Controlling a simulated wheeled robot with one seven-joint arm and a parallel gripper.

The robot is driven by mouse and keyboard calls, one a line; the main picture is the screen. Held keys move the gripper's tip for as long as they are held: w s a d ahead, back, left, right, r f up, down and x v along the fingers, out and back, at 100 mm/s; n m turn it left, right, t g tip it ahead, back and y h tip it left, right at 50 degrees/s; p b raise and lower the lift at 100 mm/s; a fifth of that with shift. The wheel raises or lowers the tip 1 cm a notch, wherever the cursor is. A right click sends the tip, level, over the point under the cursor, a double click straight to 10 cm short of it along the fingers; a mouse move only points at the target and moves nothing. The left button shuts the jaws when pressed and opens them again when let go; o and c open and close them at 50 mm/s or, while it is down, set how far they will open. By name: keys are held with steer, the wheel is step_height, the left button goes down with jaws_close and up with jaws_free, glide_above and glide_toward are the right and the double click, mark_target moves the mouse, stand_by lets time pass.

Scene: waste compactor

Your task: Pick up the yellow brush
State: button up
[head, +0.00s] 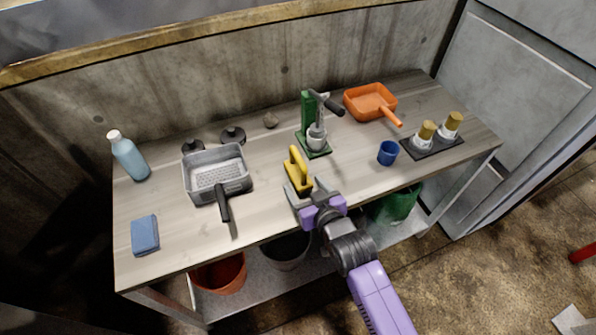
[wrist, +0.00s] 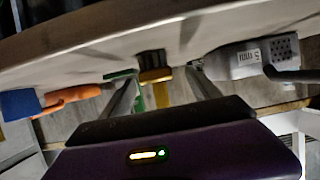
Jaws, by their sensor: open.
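The yellow brush (head: 298,171) stands on the middle of the workbench near its front edge, its raised handle upright. It also shows in the wrist view (wrist: 156,75), with a dark part beside its yellow body. My gripper (head: 304,191) is open and comes in from the front edge, just in front of the brush. In the wrist view, my gripper's two fingers (wrist: 163,78) lie on either side of the yellow body, with space on both sides. I see no clear contact. My gripper partly hides the brush's near side in the head view.
The workbench (head: 265,205) holds a grey sieve tray (head: 232,172) to the left, a green press (head: 308,110) behind, and a blue cup (head: 388,152) and orange scoop (head: 367,100) to the right. A blue sponge (head: 145,235) and bottle (head: 130,157) stand far left.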

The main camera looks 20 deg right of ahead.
mark_target(298, 175)
steer(key=shift+d+r+p+x, duration=0.15)
steer(key=shift+p+x, duration=0.1)
steer(key=shift+x, duration=1.3)
steer(key=shift+d+r+p+x, duration=0.1)
steer(key=shift+p+x, duration=0.1)
steer(key=shift+x, duration=1.35)
steer(key=shift+w, duration=0.1)
jaws_close()
steer(key=shift+r, duration=0.1)
